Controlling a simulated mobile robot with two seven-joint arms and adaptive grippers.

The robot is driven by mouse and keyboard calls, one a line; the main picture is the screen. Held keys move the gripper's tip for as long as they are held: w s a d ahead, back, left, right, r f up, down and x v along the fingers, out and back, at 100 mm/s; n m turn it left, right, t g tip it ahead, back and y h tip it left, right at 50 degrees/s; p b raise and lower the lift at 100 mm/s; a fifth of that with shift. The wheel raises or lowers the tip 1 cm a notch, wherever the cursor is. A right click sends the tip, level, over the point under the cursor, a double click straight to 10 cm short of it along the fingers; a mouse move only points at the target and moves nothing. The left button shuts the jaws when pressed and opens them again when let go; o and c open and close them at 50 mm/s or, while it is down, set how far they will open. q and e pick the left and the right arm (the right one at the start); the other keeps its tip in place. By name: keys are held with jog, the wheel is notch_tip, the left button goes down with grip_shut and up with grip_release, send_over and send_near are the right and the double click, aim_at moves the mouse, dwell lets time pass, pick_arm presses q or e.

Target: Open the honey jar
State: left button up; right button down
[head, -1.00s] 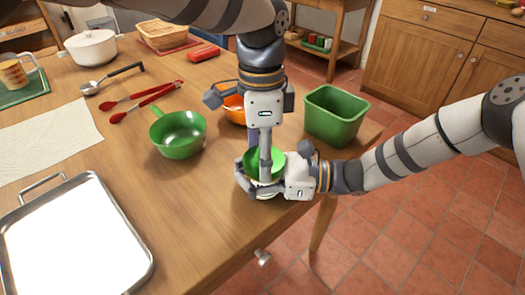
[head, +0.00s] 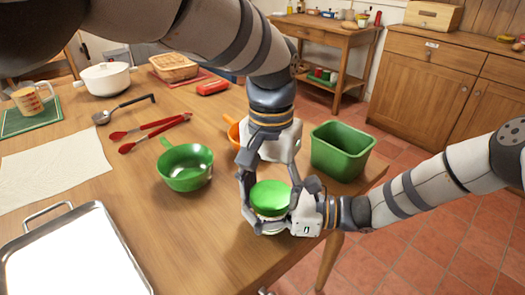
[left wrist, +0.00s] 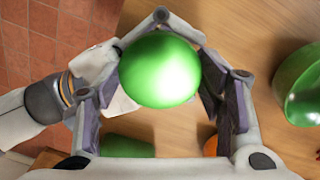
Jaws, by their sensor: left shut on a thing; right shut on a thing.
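The honey jar (head: 268,226) stands upright near the table's right front edge, its pale body mostly hidden by fingers. Its round green lid (head: 270,194) sits on top and fills the middle of the left wrist view (left wrist: 160,70). My left gripper (head: 270,187) comes down from above, with its fingers on both sides of the lid, shut on it. My right gripper (head: 279,222) comes in from the right, lower down, shut around the jar's body. It also shows partly behind the lid in the left wrist view.
A green bin (head: 341,150) stands just behind the jar at the right table edge. An orange bowl (head: 234,134) is partly hidden behind my left gripper. A green pan (head: 186,168) lies to the left. A metal tray (head: 70,260) is at front left. Bare wood lies between.

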aim_at(270, 194)
pick_arm(q)
jog(key=shift+s, duration=0.25)
pick_arm(e)
jog(key=shift+w+r, duration=0.15)
jog(key=shift+w, duration=0.05)
pick_arm(q)
jog(key=shift+w+d+r, duration=0.1)
jog(key=shift+r, duration=0.9)
pick_arm(e)
jog(key=shift+d+f, duration=0.1)
jog(key=shift+f, duration=0.1)
pick_arm(q)
jog(key=shift+r, duration=0.15)
pick_arm(e)
jog(key=shift+s, duration=0.1)
pick_arm(q)
jog(key=shift+w, duration=0.1)
pick_arm(e)
jog(key=shift+r, duration=0.1)
pick_arm(q)
jog(key=shift+r, duration=2)
pick_arm(e)
jog(key=shift+s, duration=0.1)
jog(key=c, duration=0.5)
grip_release()
